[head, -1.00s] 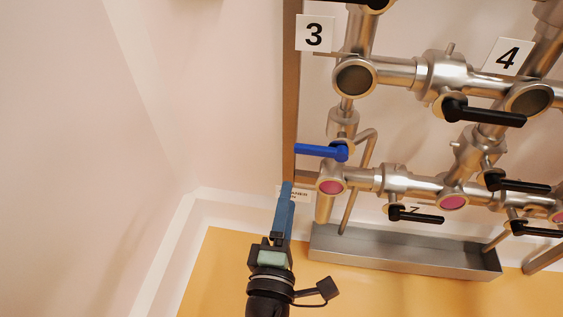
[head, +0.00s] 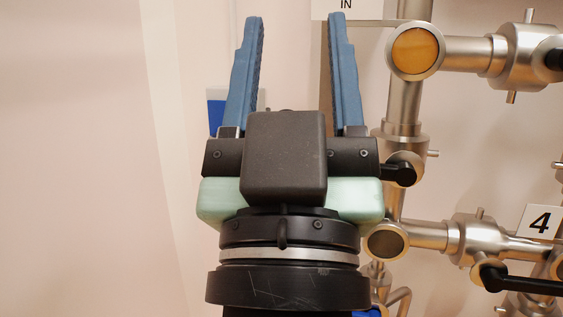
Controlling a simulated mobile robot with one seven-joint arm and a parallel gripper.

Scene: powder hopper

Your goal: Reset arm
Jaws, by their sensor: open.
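The black wrist and pale green body are below the fingers. The gripper is in front of the pipework and hides part of the wall and of a brown upright post behind it.
Steel pipes (head: 405,100) with round end windows, one orange (head: 416,52), fill the right side. A black valve handle (head: 520,282) is at lower right near the sign "4" (head: 541,223). A blue handle (head: 370,312) shows at the bottom edge. Plain wall (head: 80,150) is at left.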

